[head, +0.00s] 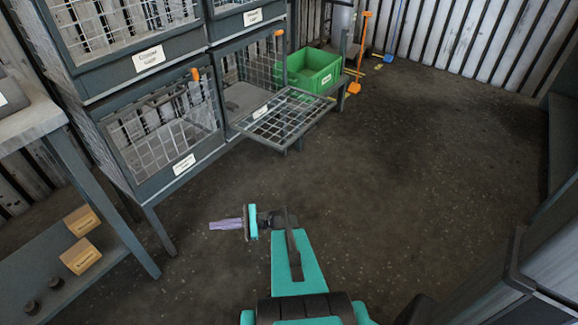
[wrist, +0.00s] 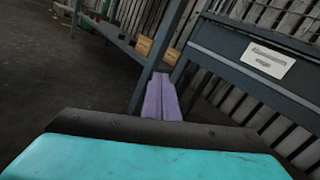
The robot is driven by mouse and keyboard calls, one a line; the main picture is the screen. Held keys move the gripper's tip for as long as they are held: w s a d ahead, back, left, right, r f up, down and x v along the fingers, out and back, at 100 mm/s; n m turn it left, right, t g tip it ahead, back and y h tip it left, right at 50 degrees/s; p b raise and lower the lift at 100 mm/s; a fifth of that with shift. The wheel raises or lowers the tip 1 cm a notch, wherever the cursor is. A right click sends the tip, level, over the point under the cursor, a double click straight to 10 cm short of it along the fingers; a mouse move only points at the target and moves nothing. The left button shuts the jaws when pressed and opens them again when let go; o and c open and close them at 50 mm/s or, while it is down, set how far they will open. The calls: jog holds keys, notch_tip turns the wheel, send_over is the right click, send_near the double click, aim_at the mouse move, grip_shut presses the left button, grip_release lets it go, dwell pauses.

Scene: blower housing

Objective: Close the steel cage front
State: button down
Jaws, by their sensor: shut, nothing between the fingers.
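The steel cage front (head: 284,117) is a wire-mesh panel in a dark frame, at upper centre in the head view. It hangs open, folded down and sticking out about level from the lower right cage. A white label sits on the cage side of it. My gripper (head: 225,224) is shut and empty, its purple fingers pointing left over the floor, well in front of the cages and apart from the open front. In the wrist view the shut fingers (wrist: 161,97) point toward the rack legs. The open front cannot be made out in that view.
A closed mesh cage (head: 165,135) with an orange latch stands left of the open one, with more cages above. A green crate (head: 310,70) is behind the open front. A bench (head: 30,120) with small boxes (head: 80,256) is at left. The floor (head: 430,160) to the right is clear.

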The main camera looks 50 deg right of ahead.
jog(key=s+d+m+t+h+b, duration=0.25)
jog(key=d+t, duration=0.25)
jog(key=d, duration=0.6)
jog(key=s+d+m+t+h+b, duration=0.2)
jog(key=d+m+t+h+b, duration=0.15)
jog(key=d, duration=0.65)
jog(key=s+d+r+m+t+h+b, duration=0.2)
jog(key=s+d+m+t+h, duration=0.3)
jog(key=s+d, duration=0.6)
jog(key=d+m+h+b, duration=0.1)
jog(key=d+h, duration=0.1)
jog(key=d, duration=0.1)
jog(key=shift+d+r+b, duration=0.15)
jog(key=shift+r+b, duration=0.05)
jog(key=shift+b, duration=0.1)
jog(key=shift+w, duration=0.1)
jog(key=s+r+b+x, duration=0.2)
jog(key=b+x, duration=0.3)
jog(key=x, duration=0.7)
jog(key=shift+w+r, duration=0.35)
